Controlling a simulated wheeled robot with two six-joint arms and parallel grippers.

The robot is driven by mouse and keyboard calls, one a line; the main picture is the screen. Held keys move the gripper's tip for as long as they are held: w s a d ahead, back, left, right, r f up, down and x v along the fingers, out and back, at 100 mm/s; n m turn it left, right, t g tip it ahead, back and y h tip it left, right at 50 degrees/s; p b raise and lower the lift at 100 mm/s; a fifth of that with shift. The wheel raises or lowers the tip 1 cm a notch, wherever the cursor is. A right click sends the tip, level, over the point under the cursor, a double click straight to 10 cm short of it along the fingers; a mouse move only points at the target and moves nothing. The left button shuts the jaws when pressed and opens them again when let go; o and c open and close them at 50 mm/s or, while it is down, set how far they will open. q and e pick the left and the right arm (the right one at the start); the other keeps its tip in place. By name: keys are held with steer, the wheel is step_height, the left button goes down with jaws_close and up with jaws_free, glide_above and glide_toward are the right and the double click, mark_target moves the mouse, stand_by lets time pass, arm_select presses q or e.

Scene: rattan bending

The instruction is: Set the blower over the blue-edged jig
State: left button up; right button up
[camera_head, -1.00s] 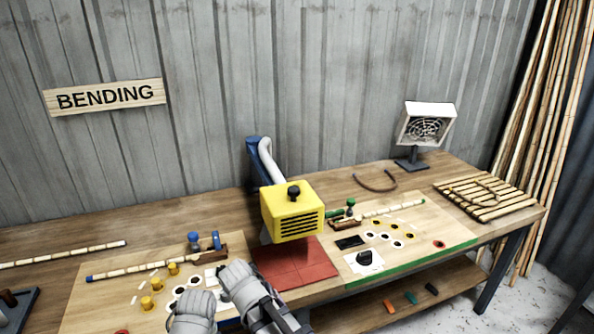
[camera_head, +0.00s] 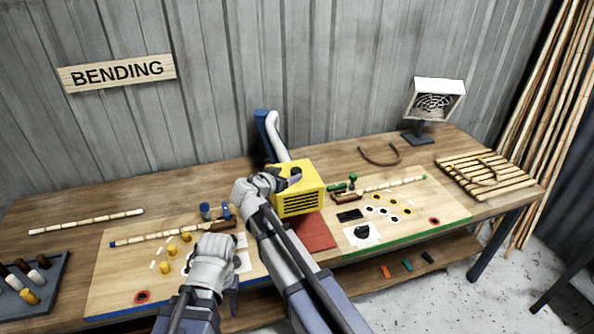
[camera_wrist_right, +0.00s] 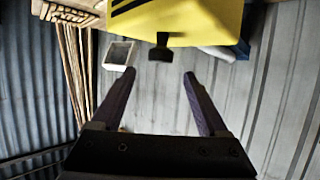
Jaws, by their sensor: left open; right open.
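The yellow blower (camera_head: 300,200) with a black knob on top hangs from a blue post (camera_head: 265,130) by a white hose, over a red mat (camera_head: 318,235). The blue-edged jig (camera_head: 110,290) is the wooden board to its left, with yellow pegs and white rings on it. My right gripper (camera_head: 293,178) is open at the blower's top. In the right wrist view the black knob (camera_wrist_right: 161,50) stands just beyond the gap between its fingertips (camera_wrist_right: 159,74). My left gripper (camera_head: 236,272) is open over the right part of the blue-edged jig, partly hidden by its own wrist.
A green-edged board (camera_head: 440,222) with white rings lies to the right of the blower. A fan heater (camera_head: 436,105) and a slatted rack (camera_head: 485,182) stand further right. A rattan cane (camera_head: 160,233) lies on the blue-edged jig. A dark tray (camera_head: 30,290) is at far left.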

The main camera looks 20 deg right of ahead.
mark_target(296, 170)
steer(key=b+x, duration=0.2)
steer(key=x, duration=0.5)
steer(key=shift+w+f, duration=0.1)
steer(key=shift+f, duration=0.05)
steer(key=shift+c, duration=0.3)
jaws_close()
stand_by(1.0)
